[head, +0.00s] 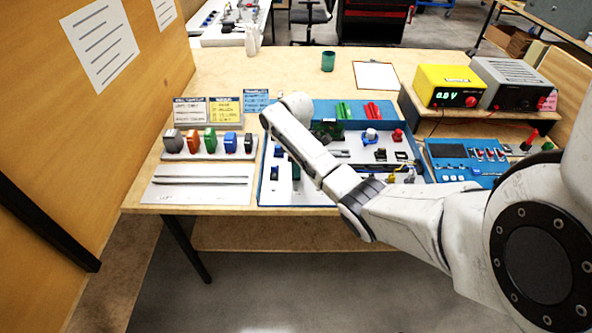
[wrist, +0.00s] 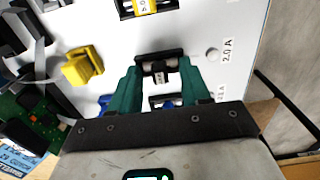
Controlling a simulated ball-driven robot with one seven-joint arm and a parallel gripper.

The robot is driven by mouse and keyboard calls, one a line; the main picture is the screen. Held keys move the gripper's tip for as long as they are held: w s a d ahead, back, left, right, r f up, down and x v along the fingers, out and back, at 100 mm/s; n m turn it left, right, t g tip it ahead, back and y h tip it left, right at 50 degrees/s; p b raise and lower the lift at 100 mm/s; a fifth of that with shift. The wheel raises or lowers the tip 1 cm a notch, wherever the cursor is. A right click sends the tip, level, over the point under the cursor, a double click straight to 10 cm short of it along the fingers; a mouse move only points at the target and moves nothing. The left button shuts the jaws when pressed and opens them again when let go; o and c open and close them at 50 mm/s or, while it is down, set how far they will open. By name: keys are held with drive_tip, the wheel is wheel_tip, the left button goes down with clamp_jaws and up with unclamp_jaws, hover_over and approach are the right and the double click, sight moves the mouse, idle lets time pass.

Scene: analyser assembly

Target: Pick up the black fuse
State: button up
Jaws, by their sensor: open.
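The black fuse (wrist: 159,73) sits in a dark holder on the white panel in the wrist view, beside the printed label "2.0 A". It has a small marking on its face. My gripper (wrist: 160,80) is open, with one green finger on each side of the fuse. The fingertips are close to the fuse, but I cannot tell whether they touch it. In the head view my arm reaches over the blue-edged board (head: 262,190), and the fuse cannot be made out.
In the wrist view, a yellow fuse (wrist: 143,7) sits in a holder above, and a blue part (wrist: 165,101) lies below, partly hidden. A yellow connector (wrist: 83,65) and a green circuit board (wrist: 38,113) are at left. A yellow meter (head: 450,86) stands at right in the head view.

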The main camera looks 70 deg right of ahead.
drive_tip(key=shift+f, duration=0.15)
clamp_jaws()
idle(0.4)
